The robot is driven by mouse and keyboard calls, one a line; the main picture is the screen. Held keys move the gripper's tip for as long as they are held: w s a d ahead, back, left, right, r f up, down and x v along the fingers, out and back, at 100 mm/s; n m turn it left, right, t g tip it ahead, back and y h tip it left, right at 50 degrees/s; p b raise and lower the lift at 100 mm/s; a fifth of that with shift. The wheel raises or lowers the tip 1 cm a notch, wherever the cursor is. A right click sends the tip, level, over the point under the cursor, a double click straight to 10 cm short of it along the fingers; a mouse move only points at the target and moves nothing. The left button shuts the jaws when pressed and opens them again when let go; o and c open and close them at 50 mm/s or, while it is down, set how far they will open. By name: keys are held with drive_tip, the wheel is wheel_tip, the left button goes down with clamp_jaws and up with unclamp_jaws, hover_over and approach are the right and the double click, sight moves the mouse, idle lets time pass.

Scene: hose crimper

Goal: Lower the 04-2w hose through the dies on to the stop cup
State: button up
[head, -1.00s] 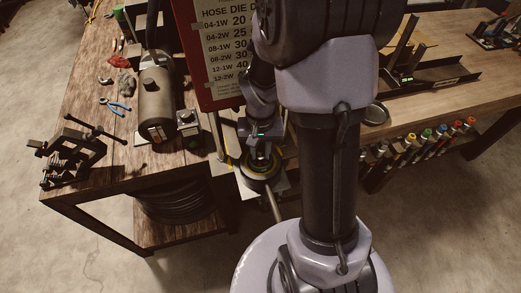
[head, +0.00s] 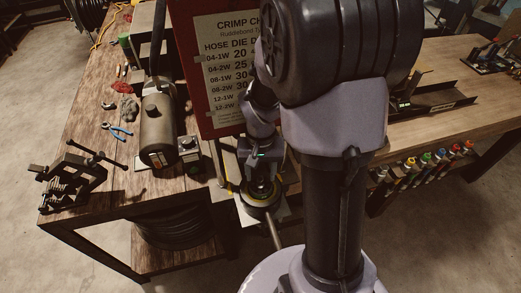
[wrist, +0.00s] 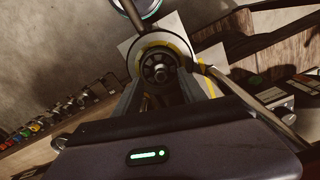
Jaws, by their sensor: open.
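The crimper head (head: 262,200) is a round dark body with a yellow ring, low in the middle of the head view. In the wrist view, the ring of dies (wrist: 160,66) lies straight ahead, with a small metallic round thing at its centre. I cannot tell whether that is the end of the 04-2w hose; no length of hose is clearly visible. My gripper (wrist: 163,80) is open, pointing down at the dies, one finger on each side of the opening. In the head view my gripper (head: 262,178) is just above the crimper. The stop cup is hidden.
A red board with a crimp chart (head: 222,55) stands close behind the crimper. A grey pump cylinder (head: 157,122) and control box (head: 189,152) sit on the left bench. A metal bar (head: 273,232) sticks out from the crimper's front. Coloured markers (head: 425,161) line the right bench edge.

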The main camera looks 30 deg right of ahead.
wheel_tip(320, 180, up, 15)
drive_tip(key=p, duration=0.3)
drive_tip(key=shift+f, duration=0.2)
